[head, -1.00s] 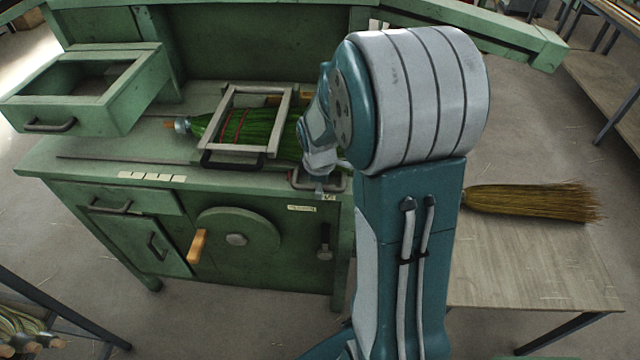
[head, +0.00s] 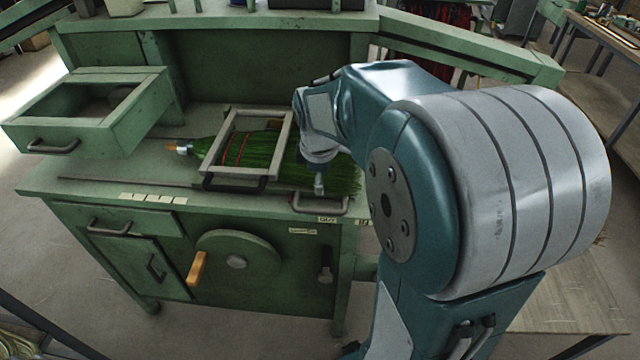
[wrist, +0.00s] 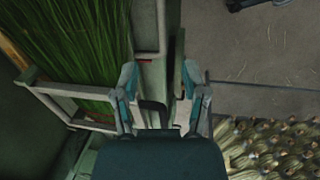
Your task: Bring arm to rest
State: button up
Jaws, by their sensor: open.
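My arm is bent over the right end of the green workbench (head: 110,200). My gripper (wrist: 160,88) is open and empty in the wrist view, with its two fingers spread over the bench's edge. In the head view my gripper (head: 319,185) is small and partly hidden by my wrist. A broom with green bristles (head: 335,178) lies on the bench under a pale metal frame (head: 223,135). Its green bristles (wrist: 75,50) fill the left of the wrist view. A dark handle (wrist: 153,112) shows between my fingers; whether they touch it I cannot tell.
An open green drawer box (head: 100,112) stands at the bench's left. A round crank wheel (head: 240,262) with a wooden handle is on its front. A pale table (head: 580,290) is at the right, mostly behind my arm. Bundled stalks (wrist: 265,145) lie lower right in the wrist view.

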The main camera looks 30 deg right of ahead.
dwell(0.4)
jog(key=s+a+r+m+t+y, duration=0.1)
jog(key=s+a+r+m+t, duration=0.3)
jog(key=s, duration=1.2)
jog(key=shift+a+r+m, duration=1.6)
jog(key=shift+a+m, duration=1.7)
jog(key=shift+a, duration=1.05)
